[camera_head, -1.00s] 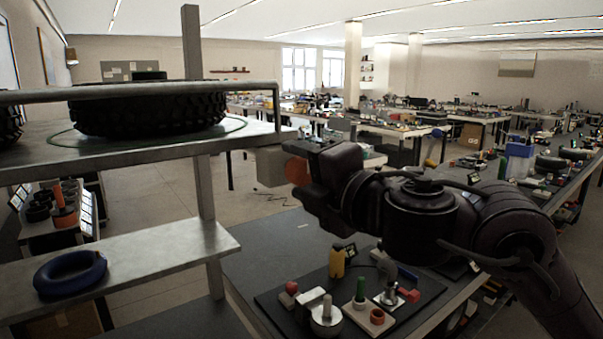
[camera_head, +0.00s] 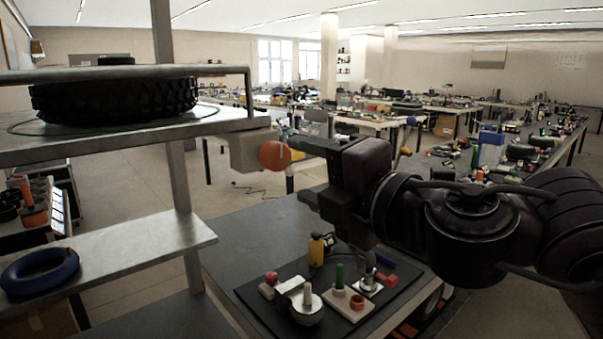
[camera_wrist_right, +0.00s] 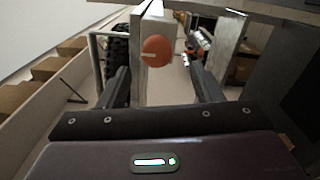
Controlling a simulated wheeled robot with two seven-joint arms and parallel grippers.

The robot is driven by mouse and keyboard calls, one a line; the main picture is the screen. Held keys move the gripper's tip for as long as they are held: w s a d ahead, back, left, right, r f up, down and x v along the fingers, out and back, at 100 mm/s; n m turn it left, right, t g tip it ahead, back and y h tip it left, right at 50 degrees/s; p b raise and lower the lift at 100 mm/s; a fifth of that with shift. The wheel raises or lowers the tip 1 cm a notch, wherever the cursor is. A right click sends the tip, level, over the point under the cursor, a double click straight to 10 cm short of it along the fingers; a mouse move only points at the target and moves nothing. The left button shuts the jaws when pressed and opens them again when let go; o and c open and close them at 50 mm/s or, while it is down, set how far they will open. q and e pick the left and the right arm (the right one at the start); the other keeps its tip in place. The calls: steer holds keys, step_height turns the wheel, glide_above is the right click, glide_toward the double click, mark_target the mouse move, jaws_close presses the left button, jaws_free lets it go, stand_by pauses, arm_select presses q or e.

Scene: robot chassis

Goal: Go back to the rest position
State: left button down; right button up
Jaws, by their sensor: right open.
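My right gripper (camera_head: 303,170) is at the middle of the head view, to the right of a round orange knob (camera_head: 274,154). The knob sits on a pale grey box (camera_head: 243,150) at the end of the metal shelf. In the right wrist view my right gripper (camera_wrist_right: 162,84) is open, with its two dark fingers apart and nothing held between them. The orange knob (camera_wrist_right: 156,51) shows beyond the fingers there, on the pale box, apart from the fingertips. My left gripper is in neither view.
A black tire (camera_head: 115,100) lies on the upper shelf (camera_head: 130,145); a blue ring (camera_head: 40,272) lies on the lower shelf. Below my right arm, a dark table (camera_head: 245,235) carries a board with a yellow block (camera_head: 316,250) and several small parts. Floor shows between shelf and table.

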steer(key=w+d+f+m+h, duration=0.1)
steer(key=w+f+m+h, duration=0.1)
steer(key=f+m, duration=0.5)
steer(key=w+d+f+m+h, duration=0.2)
steer(key=f+m, duration=0.3)
steer(key=f, duration=0.4)
steer(key=s+d+f+m+g+h, duration=0.2)
steer(key=s+d+f+m+h, duration=0.15)
steer(key=f, duration=0.55)
steer(key=s+d+f+m+g+h, duration=0.2)
steer(key=d+f+m, duration=0.15)
steer(key=f, duration=0.45)
steer(key=s+d+f+m+g, duration=0.3)
steer(key=s+f+g, duration=0.1)
steer(key=s+f, duration=0.4)
steer(key=s+d+f+m+g, duration=0.2)
steer(key=s+f+m+g, duration=0.15)
steer(key=s+f, duration=0.4)
step_height(320, 180, down, 24)
steer(key=s+d+f+g, duration=0.1)
steer(key=s+d+f, duration=0.1)
steer(key=s+f, duration=0.8)
steer(key=s+d+f+g+h, duration=0.1)
steer(key=s+f, duration=0.9)
steer(key=f, duration=0.3)
steer(key=shift+s+d+f, duration=0.35)
steer(key=shift+d+f, duration=0.05)
steer(key=shift+n, duration=0.25)
